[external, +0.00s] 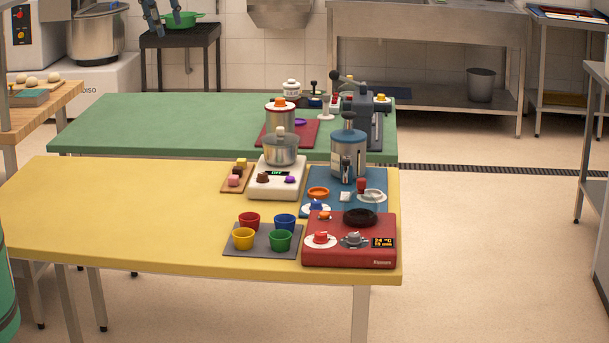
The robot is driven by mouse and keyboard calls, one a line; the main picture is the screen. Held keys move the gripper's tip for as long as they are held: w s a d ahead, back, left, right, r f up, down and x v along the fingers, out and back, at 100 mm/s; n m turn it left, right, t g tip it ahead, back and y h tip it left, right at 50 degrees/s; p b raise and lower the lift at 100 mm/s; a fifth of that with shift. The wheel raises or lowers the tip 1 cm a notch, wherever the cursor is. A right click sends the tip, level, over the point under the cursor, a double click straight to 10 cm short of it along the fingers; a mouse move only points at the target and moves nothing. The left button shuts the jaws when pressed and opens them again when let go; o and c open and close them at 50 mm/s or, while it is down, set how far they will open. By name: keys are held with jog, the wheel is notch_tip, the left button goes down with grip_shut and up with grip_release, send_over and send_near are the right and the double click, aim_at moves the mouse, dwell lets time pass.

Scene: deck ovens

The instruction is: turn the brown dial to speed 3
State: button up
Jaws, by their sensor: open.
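The brown dial (263,178) is a small knob on the front left of a white appliance (262,190) on the yellow table. The appliance's display (277,173) reads OFF. A purple knob (290,179) is to the right of the dial, and a lidded metal pot (281,150) sits on top. The dial's pointer and any speed marks are too small to read. My gripper (168,28) shows at the top edge, upper left of the appliance and well apart from it. It is open and empty, and the rest of my arm is out of frame.
Coloured cups on a grey mat (233,253) and a red hot plate (350,250) are in front. The yellow table's left is clear.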

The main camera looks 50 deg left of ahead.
jog(key=w+f+n+p, duration=0.1)
jog(key=w+f, duration=0.4)
jog(key=w, duration=0.5)
jog(key=n+g+p, duration=0.3)
jog(key=n, duration=0.1)
send_over(263, 174)
notch_tip(263, 174, down, 26)
jog(key=shift+a+f, duration=0.15)
jog(key=shift+f, duration=0.4)
notch_tip(263, 174, down, 14)
jog(key=shift+r, duration=0.15)
jog(key=shift+c, duration=0.6)
grip_shut()
